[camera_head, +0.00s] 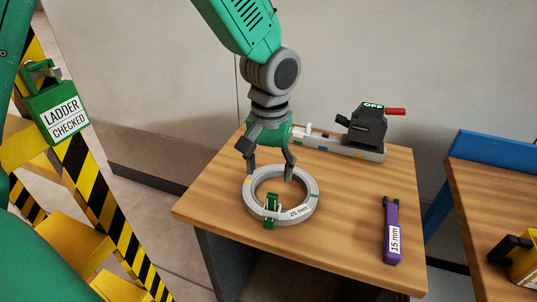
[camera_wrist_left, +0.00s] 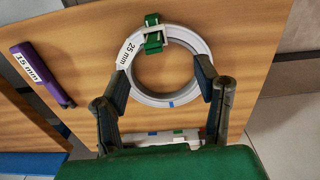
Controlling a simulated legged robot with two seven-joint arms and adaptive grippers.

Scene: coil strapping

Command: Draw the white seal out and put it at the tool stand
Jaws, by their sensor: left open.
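A pale grey-white ring-shaped coil (camera_head: 307,183) marked "25 mm" lies flat on the wooden table. At its near side a green strap piece (camera_head: 272,201) passes through a small white piece (camera_head: 271,213); this white piece also shows in the left wrist view (camera_wrist_left: 153,30). A white upright piece (camera_head: 308,128) stands on a grey rail (camera_head: 345,150) behind. I cannot tell which white piece is the seal. My left gripper (camera_head: 270,173) is open and empty, pointing down over the coil's far part. In the left wrist view its fingertips (camera_wrist_left: 162,70) overlap the coil's two sides.
A black tool (camera_head: 367,127) with a red handle stands at the rail's right end. A purple tool (camera_head: 391,230) marked "15 mm" lies at the table's right. A yellow ladder with a green tag (camera_head: 58,110) stands left. Another table (camera_head: 480,200) is right.

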